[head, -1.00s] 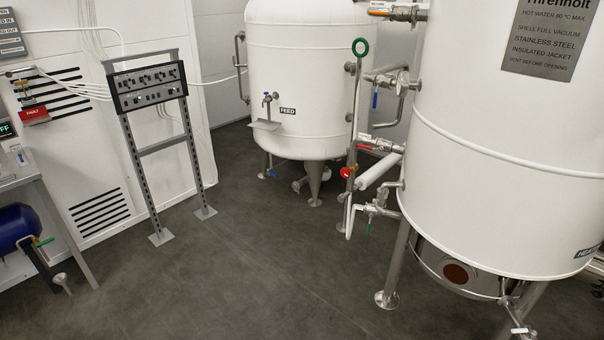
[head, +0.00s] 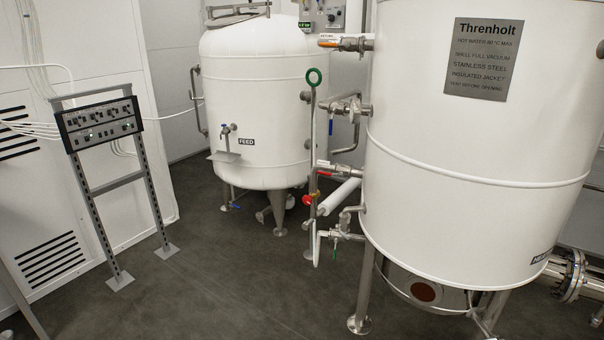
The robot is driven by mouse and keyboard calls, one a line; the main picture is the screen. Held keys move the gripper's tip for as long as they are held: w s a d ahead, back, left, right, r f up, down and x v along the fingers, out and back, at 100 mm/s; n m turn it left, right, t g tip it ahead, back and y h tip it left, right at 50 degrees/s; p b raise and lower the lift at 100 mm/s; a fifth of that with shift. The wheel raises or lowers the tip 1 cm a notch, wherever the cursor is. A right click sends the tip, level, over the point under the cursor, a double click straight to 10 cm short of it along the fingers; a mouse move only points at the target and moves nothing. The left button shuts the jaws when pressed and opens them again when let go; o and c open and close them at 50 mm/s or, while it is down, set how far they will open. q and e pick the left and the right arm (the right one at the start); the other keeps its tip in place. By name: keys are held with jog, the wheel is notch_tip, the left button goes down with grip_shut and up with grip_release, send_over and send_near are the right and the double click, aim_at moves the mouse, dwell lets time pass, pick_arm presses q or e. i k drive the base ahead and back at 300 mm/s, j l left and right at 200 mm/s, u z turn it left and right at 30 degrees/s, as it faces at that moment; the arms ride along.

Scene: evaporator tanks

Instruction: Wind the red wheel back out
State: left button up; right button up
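A small red wheel (head: 308,200) shows in the head view, low on the pipework between the two white tanks. It sits beside a thin upright pipe, and its details are too small to read. A green ring-shaped wheel (head: 314,77) tops that upright pipe. Neither of my grippers is in view, and nothing is touching the red wheel.
The big Threnholt tank (head: 470,140) fills the right side on metal legs. The FEED tank (head: 262,110) stands behind, left of the pipes. A control panel stand (head: 102,124) is at left. The dark floor (head: 215,280) between stand and tanks is clear.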

aim_at(307, 199)
jog(key=i+j+u, duration=0.4)
jog(key=i, duration=0.35)
jog(key=i+u, duration=0.45)
jog(key=i, duration=0.35)
